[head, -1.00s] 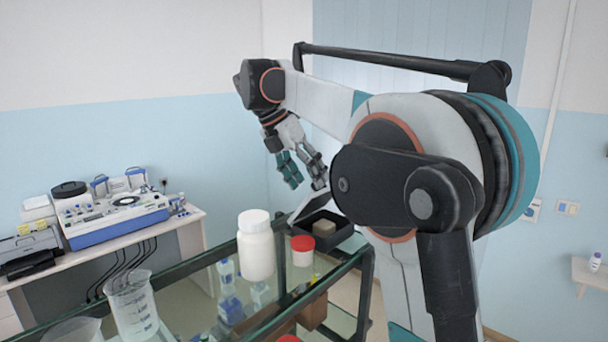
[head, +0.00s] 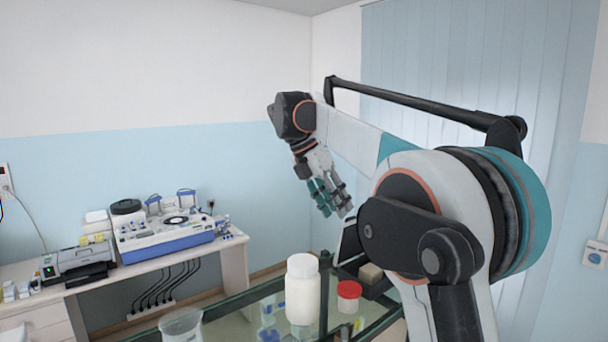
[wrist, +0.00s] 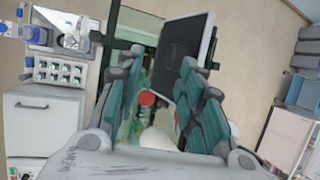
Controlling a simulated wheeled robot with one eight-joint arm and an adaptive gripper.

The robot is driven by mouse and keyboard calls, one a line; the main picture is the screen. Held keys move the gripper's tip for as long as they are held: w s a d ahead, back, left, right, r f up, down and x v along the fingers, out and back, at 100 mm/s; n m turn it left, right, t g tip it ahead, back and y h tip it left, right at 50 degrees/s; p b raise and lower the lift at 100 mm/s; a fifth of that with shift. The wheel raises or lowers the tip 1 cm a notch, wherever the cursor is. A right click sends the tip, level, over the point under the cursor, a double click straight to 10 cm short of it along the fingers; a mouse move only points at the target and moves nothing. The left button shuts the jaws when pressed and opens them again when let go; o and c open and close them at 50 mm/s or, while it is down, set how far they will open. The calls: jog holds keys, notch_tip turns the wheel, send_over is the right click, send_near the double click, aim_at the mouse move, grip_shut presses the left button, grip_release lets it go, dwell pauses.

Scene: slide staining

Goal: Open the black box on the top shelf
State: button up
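The black box (head: 378,287) is at the far end of the glass top shelf, partly hidden by my arm. Its lid (head: 349,241) stands raised and steep at the box's left side, so the box is open. A beige block (head: 370,272) shows inside. My gripper (head: 335,207) is above the lid, pointing down. In the wrist view my gripper (wrist: 163,62) has its teal fingers apart with nothing clearly held between them. The dark lid (wrist: 186,48) with a pale edge lies beyond and partly behind the right finger. Whether they touch cannot be told.
A white bottle (head: 302,290) and a red-capped jar (head: 348,296) stand close to the box on the shelf. A clear beaker (head: 181,325) is nearer. A side table (head: 233,262) with lab devices stands at the left wall.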

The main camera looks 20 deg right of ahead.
jog(key=w+a+r, duration=0.5)
jog(key=a, duration=0.1)
jog(key=shift+w+r+p, duration=0.3)
jog(key=shift+p, duration=0.05)
dwell(0.7)
dwell(0.6)
